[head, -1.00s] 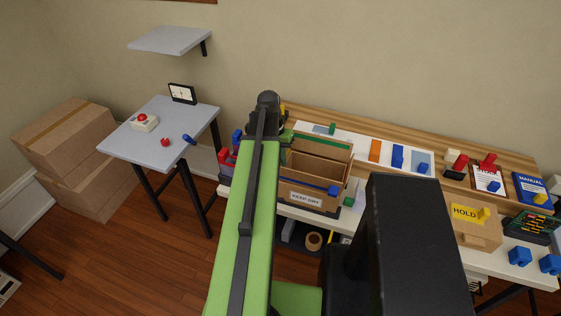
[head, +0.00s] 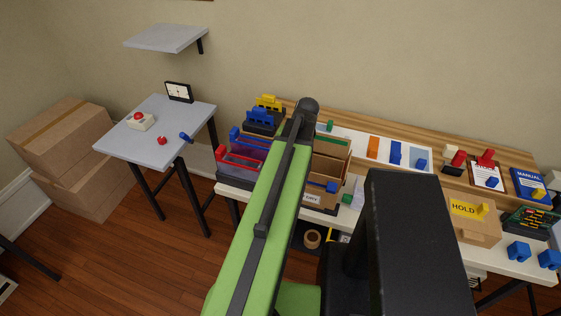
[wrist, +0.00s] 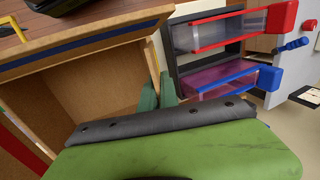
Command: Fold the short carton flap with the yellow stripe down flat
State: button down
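The brown open carton (head: 328,168) stands on the long bench, its left part hidden behind my arm. A green stripe (head: 333,140) runs along its far side. In the wrist view the carton's inside (wrist: 95,90) fills the left, with a blue-striped flap (wrist: 75,42) above it. I cannot clearly make out the yellow-striped short flap in either view. My gripper (wrist: 158,92) shows two green fingers close together, beside the carton's wall edge. Whether they are open, or touch the cardboard, I cannot tell. In the head view my arm hides the gripper.
A drawer unit with a red-framed drawer (head: 240,158) stands left of the carton; its blue-handled drawer (wrist: 228,82) is close to my gripper in the wrist view. A HOLD box (head: 468,222) stands to the right. A grey side table (head: 150,150) is at left.

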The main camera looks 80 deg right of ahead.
jog(key=t+b, duration=0.2)
jog(key=b, duration=0.1)
jog(key=s+f+t+h+b, duration=0.1)
jog(key=t+b, duration=0.3)
jog(key=b, duration=0.1)
jog(key=shift+s+f+b, duration=0.25)
jog(key=shift+s+b, duration=0.05)
jog(key=shift+r+t, duration=0.15)
jog(key=shift+t, duration=0.15)
jog(key=c, duration=1.6)
grip_release()
jog(key=shift+d, duration=0.1)
jog(key=shift+c, duration=0.2)
